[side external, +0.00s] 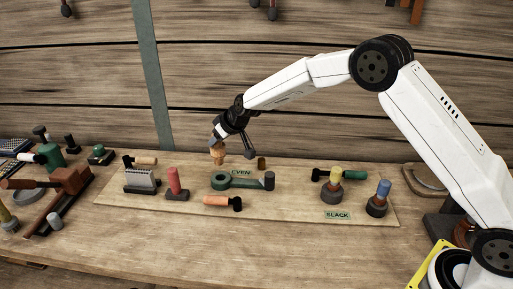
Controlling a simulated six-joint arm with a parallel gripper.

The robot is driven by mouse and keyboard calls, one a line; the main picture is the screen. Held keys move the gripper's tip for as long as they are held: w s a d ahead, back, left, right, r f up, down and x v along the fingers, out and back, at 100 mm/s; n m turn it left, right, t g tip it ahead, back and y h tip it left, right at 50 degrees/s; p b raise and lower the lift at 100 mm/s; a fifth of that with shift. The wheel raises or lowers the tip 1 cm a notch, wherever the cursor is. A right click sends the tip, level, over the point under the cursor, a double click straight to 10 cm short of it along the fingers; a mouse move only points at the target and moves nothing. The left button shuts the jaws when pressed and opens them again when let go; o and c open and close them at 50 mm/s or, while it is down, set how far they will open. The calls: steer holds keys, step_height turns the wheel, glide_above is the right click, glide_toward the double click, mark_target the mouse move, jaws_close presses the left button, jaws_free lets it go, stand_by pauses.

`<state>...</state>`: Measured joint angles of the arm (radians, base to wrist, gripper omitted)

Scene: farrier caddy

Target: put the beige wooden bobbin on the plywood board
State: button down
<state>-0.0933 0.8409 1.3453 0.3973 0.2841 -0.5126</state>
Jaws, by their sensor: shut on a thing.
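My gripper (216,146) is at the back of the plywood board, left of the picture's middle, pointing down. It is shut on the beige wooden bobbin (218,156), whose lower part shows beneath the fingertips. The bobbin looks upright. I cannot tell whether its bottom touches the board or hangs just above it. The plywood board (285,213) lies flat on the workbench, with several tools and labels on it.
On the board, a green tool (234,181) lies in front of the bobbin and a small brown cylinder (261,163) stands to its right. A red-handled piece (174,181) and a grey brush-like block (140,180) stand left.

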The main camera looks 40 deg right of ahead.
step_height(320, 180, up, 5)
steer(key=shift+f, duration=0.1)
steer(key=s+d+m+h, duration=0.15)
steer(key=s+d, duration=0.45)
steer(key=s, duration=0.6)
steer(key=s+d+m+h, duration=0.1)
steer(key=s+d+m, duration=0.3)
steer(key=s, duration=0.8)
step_height(320, 180, down, 6)
steer(key=n, duration=0.1)
steer(key=shift+w+d+f, duration=0.15)
steer(key=shift+d+f, duration=0.05)
steer(key=shift+d, duration=0.25)
steer(key=shift+f, duration=2.95)
steer(key=shift+f, duration=0.55)
steer(key=shift+c, duration=1.1)
jaws_free()
